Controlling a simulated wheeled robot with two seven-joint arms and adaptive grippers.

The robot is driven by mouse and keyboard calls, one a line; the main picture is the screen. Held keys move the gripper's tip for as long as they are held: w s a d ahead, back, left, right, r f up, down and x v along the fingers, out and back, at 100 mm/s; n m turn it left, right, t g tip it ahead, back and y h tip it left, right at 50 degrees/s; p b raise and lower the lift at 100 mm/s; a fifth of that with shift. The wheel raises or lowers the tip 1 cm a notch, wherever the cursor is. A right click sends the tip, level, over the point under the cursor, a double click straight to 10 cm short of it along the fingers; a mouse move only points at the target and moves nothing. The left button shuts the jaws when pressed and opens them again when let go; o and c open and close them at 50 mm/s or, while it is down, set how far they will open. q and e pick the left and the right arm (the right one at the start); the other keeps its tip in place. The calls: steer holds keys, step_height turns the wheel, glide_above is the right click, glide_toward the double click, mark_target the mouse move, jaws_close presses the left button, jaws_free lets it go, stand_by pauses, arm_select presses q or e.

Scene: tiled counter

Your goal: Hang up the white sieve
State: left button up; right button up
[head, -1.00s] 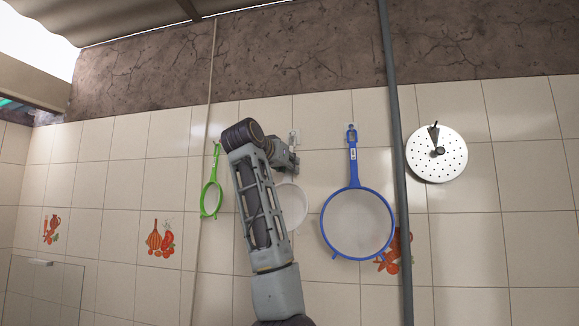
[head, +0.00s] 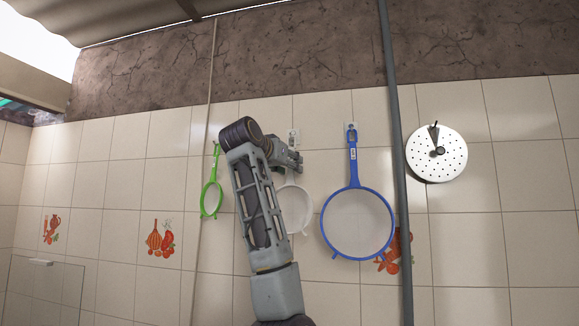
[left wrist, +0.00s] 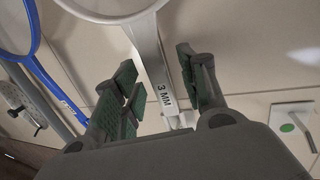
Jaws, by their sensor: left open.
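The white sieve (head: 297,208) is against the tiled wall, between the green and blue sieves, its bowl hanging downward and partly behind my left arm in the head view. In the left wrist view its pale handle (left wrist: 149,60), marked "3 MM", runs between the fingers of my left gripper (left wrist: 157,68). The fingers are open, one on each side, with gaps visible. A white wall hook (head: 294,136) shows just above my left gripper (head: 292,160) in the head view. The handle's end lies near a hook, but I cannot tell whether it is seated. My right gripper is not in view.
A blue sieve (head: 357,222) hangs to the right, close by, with a grey vertical pipe (head: 397,170) beyond it. A green sieve (head: 211,196) hangs to the left. A white perforated disc (head: 452,160) is on the wall at far right.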

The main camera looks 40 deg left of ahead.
arm_select(q)
steer(key=v, duration=1.1)
steer(key=shift+s, duration=0.2)
steer(key=shift+r, duration=0.1)
stand_by(1.0)
